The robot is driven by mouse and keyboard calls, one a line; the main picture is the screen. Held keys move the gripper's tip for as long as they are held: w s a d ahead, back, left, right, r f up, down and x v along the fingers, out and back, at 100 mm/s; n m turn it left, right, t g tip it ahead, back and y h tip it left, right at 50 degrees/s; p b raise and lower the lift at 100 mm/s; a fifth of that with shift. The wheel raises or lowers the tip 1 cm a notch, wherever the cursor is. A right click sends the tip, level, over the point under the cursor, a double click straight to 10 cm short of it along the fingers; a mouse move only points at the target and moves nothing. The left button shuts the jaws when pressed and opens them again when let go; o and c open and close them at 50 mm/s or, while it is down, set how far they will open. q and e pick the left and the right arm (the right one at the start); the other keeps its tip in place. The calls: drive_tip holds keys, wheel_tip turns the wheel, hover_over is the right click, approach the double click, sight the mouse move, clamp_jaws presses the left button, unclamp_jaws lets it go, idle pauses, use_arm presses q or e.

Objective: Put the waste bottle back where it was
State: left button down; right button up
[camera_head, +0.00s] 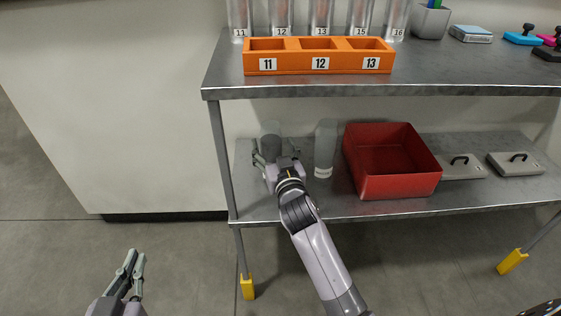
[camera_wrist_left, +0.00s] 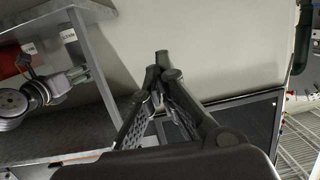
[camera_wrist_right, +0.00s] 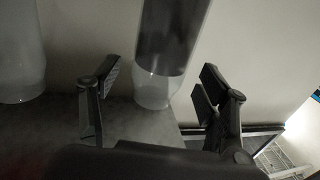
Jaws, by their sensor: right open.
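A clear bottle with dark contents or a dark upper part (camera_wrist_right: 170,45) stands upright on the lower shelf; in the head view its grey top (camera_head: 270,128) shows behind my right gripper. My right gripper (camera_head: 276,153) is open, its fingers apart on either side of this bottle in the right wrist view (camera_wrist_right: 158,95), without visible grip. A second similar bottle (camera_head: 325,145) stands to the right; it is at the left edge of the right wrist view (camera_wrist_right: 20,60). My left gripper (camera_head: 135,262) is low over the floor, shut and empty.
A red bin (camera_head: 405,185) stands right of the second bottle, with grey lidded boxes (camera_head: 515,164) beyond. The upper shelf (camera_head: 430,82) overhangs, bearing an orange numbered holder (camera_head: 318,64) and several clear cylinders (camera_head: 280,15). The lower shelf's front left is clear.

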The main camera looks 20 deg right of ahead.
use_arm(q)
drive_tip(key=s+a+f+g+y+p, duration=0.1)
drive_tip(key=s+f+g, duration=0.2)
drive_tip(key=f, duration=0.3)
drive_tip(key=shift+s+a+g, duration=0.2)
drive_tip(key=shift+a+g, duration=0.2)
drive_tip(key=shift+g, duration=0.1)
use_arm(e)
drive_tip(key=s+a+f+n+g+y, duration=0.1)
drive_tip(key=s+f+g+y, duration=0.1)
drive_tip(key=s, duration=1.1)
drive_tip(key=s+a+f+n+g+y, duration=0.1)
drive_tip(key=s+f+g, duration=0.3)
drive_tip(key=s, duration=0.8)
drive_tip(key=shift+s+a+f+n+g+y, duration=0.3)
drive_tip(key=shift+s+a+f+n+y, duration=0.1)
drive_tip(key=shift+a+f+n, duration=0.4)
drive_tip(key=shift+d+f, duration=0.1)
